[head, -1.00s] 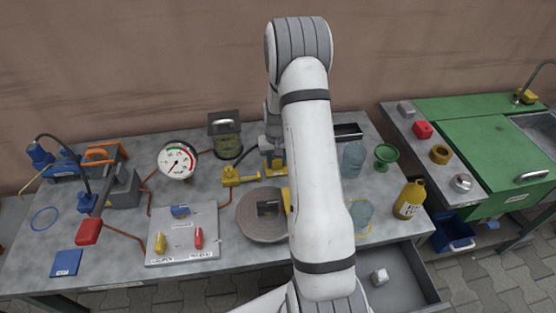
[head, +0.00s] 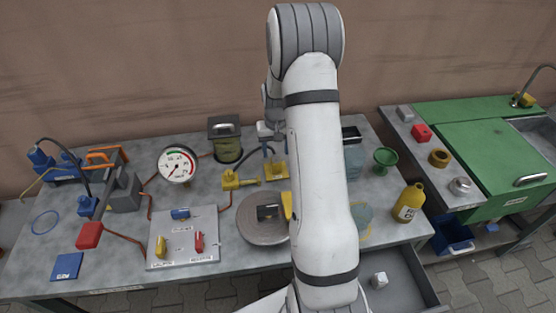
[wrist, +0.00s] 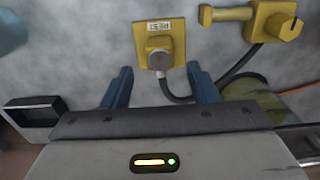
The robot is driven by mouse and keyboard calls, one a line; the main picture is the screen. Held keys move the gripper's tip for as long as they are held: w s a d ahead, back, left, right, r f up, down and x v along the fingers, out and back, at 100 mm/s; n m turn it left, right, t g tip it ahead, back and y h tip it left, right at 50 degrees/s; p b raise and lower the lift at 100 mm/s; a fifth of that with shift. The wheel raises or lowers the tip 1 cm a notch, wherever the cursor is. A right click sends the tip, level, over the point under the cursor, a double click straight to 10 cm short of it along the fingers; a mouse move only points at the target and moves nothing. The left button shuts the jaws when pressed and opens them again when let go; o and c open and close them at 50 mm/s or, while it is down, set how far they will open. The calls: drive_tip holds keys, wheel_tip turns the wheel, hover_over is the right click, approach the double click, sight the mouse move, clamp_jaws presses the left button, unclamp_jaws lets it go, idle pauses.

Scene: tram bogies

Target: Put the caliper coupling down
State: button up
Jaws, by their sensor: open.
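The caliper coupling, a grey round-ended piece with a dark hose, appears end-on in the wrist view (wrist: 160,62). It stands on a yellow rest plate (wrist: 145,34) whose label seems to read REST upside down. The plate also shows in the head view (head: 281,172). The dark hose (wrist: 178,98) curves right toward a yellow fitting (wrist: 272,20). My gripper (wrist: 160,84) is open and empty, its two blue fingers wide apart and clear of the coupling. In the head view my gripper is above the plate, partly hidden by my arm.
A green-filled jar (head: 225,148) stands behind the plate, and a gauge (head: 177,164) stands to the left. A round grey disc (head: 262,237) lies in front. A yellow bottle (head: 409,203) and green cup (head: 386,160) stand right. The drawer (head: 407,291) is open.

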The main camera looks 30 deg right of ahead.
sight(276, 160)
drive_tip(key=s+a+r, duration=0.2)
drive_tip(key=r, duration=0.4)
drive_tip(key=s+a+r, duration=0.2)
drive_tip(key=a+r, duration=0.1)
drive_tip(key=r, duration=0.3)
drive_tip(key=s+a+r+n+t, duration=0.1)
drive_tip(key=s+a+r, duration=0.1)
drive_tip(key=s, duration=0.5)
drive_tip(key=s+a+r+n+t, duration=0.1)
drive_tip(key=s+a+r, duration=0.2)
drive_tip(key=s+a, duration=0.2)
drive_tip(key=s+a+r+n, duration=0.1)
drive_tip(key=s+a+r, duration=0.2)
drive_tip(key=s, duration=0.7)
drive_tip(key=shift+s+a+r+t, duration=0.15)
drive_tip(key=shift+a+r+t, duration=0.1)
drive_tip(key=shift+t, duration=0.15)
drive_tip(key=shift+c, duration=0.2)
